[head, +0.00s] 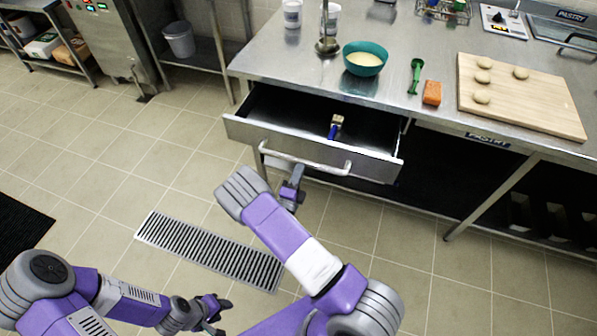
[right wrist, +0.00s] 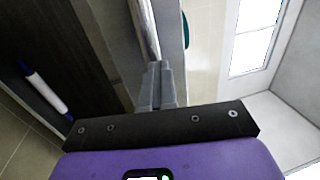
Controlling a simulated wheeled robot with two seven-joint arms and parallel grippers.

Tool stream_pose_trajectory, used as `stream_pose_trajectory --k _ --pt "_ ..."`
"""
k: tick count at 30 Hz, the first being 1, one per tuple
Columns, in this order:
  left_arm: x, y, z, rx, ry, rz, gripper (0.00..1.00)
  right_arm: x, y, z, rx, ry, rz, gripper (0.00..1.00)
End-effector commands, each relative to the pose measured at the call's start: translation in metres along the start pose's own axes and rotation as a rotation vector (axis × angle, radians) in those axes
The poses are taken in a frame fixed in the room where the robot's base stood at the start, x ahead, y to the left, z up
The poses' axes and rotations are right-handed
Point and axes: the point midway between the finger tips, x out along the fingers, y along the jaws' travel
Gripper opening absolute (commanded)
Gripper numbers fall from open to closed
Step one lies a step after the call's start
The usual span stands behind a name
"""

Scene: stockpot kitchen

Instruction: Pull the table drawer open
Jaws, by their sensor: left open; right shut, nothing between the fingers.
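The table drawer (head: 290,138) stands pulled out from under the steel table, its inside showing. Its long bar handle (head: 318,168) runs along the front, and a metal bar, apparently this handle, shows in the right wrist view (right wrist: 146,32). My right gripper (head: 298,172) is at the handle's middle. Its fingers are shut together with nothing between them, and their tips (right wrist: 155,68) are right by the bar. I cannot tell whether they touch it. My left gripper (head: 222,308) is open and empty, low over the floor, away from the drawer.
A brush (head: 336,126) lies in the drawer. On the steel table (head: 310,84) are a teal bowl (head: 365,58), a green tool (head: 415,76), an orange sponge (head: 432,93) and a board (head: 520,98) with dough pieces. The floor left of the drawer is clear around a drain grate (head: 210,250).

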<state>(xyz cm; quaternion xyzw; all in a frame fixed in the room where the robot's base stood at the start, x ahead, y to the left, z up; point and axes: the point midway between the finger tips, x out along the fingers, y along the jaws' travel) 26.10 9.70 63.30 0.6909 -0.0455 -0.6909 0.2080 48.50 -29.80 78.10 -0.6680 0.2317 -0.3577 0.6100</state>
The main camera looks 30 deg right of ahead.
Motion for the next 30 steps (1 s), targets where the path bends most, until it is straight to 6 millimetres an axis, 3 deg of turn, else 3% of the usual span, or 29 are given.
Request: stream_pose_trajectory --k 11,20,30 --pt "0.0000 0.0000 0.0000 0.000 0.000 0.000 0.43 0.0000 0.0000 0.0000 0.000 0.000 0.000 0.00" --pt "0.0000 0.0000 0.0000 0.000 0.000 0.000 0.43 0.0000 0.0000 0.0000 0.000 0.000 0.000 0.44" --pt "-0.0006 0.0002 0.0000 0.000 0.000 0.000 0.43 -0.0030 -0.0001 0.0004 0.000 -0.001 0.001 0.46"
